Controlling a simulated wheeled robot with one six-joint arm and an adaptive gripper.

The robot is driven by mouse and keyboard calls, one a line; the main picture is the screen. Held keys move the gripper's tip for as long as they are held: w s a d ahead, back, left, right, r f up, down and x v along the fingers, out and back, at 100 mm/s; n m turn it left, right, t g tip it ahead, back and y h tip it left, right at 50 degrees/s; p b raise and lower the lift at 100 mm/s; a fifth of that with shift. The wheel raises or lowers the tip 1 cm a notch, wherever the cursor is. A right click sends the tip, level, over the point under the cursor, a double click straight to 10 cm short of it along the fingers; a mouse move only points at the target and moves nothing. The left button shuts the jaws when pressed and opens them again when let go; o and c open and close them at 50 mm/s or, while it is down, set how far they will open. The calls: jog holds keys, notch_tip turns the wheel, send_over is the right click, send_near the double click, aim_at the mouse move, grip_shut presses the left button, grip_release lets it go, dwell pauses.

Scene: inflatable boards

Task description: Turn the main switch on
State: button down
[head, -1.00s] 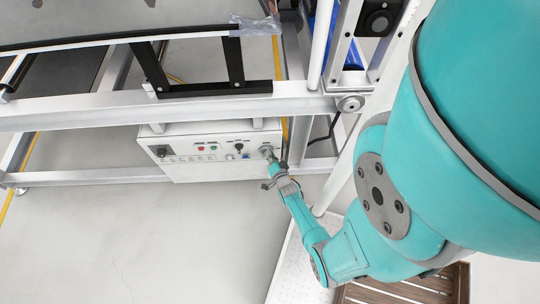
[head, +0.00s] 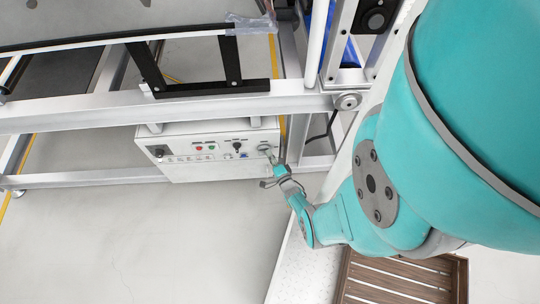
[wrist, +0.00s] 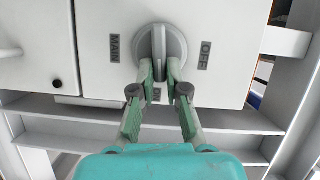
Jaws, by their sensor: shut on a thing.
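The main switch (wrist: 158,42) is a round grey rotary knob with a raised bar handle on a white panel. In the wrist view the handle stands upright in the picture, between the label MAIN at its left and the label OFF at its right. My gripper (wrist: 159,70) is shut on the lower part of the handle, one finger on each side. In the head view my gripper (head: 268,152) is at the right end of the control box front (head: 190,172), and it hides most of the switch.
The box front also carries a red button (head: 199,148), a green button (head: 211,147) and a black knob (head: 236,146). A grey metal frame (head: 90,110) surrounds the box. A brown slatted pallet (head: 400,280) lies at the lower right. The floor at the lower left is clear.

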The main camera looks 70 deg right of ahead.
jog(key=shift+s+f+m, duration=0.1)
jog(key=shift+f+m, duration=0.1)
jog(key=shift+m, duration=0.5)
dwell(0.3)
jog(key=c, duration=1.2)
grip_release()
jog(key=shift+r, duration=0.2)
jog(key=shift+r, duration=4.8)
